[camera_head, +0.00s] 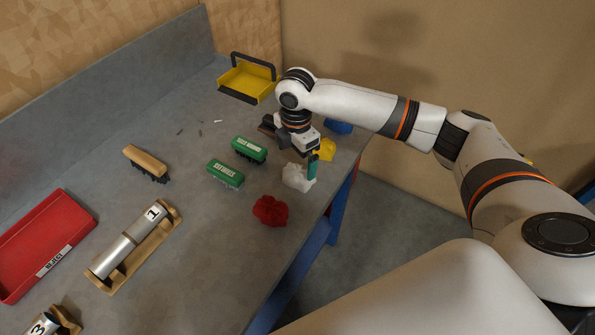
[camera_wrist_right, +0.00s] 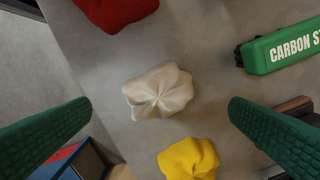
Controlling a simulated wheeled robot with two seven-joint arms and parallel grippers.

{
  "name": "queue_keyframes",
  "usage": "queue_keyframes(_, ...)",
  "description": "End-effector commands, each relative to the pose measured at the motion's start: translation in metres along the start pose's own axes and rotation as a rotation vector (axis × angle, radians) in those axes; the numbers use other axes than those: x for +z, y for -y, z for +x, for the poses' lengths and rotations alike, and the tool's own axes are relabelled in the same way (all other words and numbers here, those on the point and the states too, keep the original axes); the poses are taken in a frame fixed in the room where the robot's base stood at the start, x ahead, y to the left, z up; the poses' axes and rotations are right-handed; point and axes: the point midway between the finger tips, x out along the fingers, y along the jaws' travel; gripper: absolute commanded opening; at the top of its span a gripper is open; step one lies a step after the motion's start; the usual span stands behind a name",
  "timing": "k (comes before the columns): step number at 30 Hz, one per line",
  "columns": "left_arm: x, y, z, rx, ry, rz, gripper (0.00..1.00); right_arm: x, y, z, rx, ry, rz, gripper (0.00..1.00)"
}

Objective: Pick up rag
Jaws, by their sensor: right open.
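Several crumpled rags lie along the right edge of the grey table. In the head view they are a red rag (camera_head: 270,211), a white rag (camera_head: 297,177), a yellow rag (camera_head: 325,149) and a blue rag (camera_head: 339,127). My right gripper (camera_head: 312,170) is above the table by the white rag and partly covers it. In the right wrist view the white rag (camera_wrist_right: 159,92) lies below and between the open, empty green fingers, with the red rag (camera_wrist_right: 117,10) above it and the yellow rag (camera_wrist_right: 189,158) below. My left gripper is not seen.
Two green brushes (camera_head: 249,150) (camera_head: 226,174) lie left of the rags. A wooden brush (camera_head: 146,161), a yellow tray (camera_head: 247,84), a red tray (camera_head: 45,240) and a metal cylinder numbered 1 on a wooden cradle (camera_head: 172,213) are also on the table (camera_head: 195,260).

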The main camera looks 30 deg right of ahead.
Motion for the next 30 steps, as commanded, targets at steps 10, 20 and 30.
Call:
queue_keyframes(10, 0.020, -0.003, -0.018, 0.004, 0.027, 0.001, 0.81, -0.002, -0.006, 0.033, 0.003, 0.001, 0.001, 1.00)
queue_keyframes(20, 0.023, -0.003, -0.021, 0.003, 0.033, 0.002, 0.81, -0.002, -0.006, 0.062, -0.001, 0.000, -0.002, 1.00)
queue_keyframes(30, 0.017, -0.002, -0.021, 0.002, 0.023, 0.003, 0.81, -0.002, -0.006, 0.061, -0.001, 0.000, -0.001, 0.66)
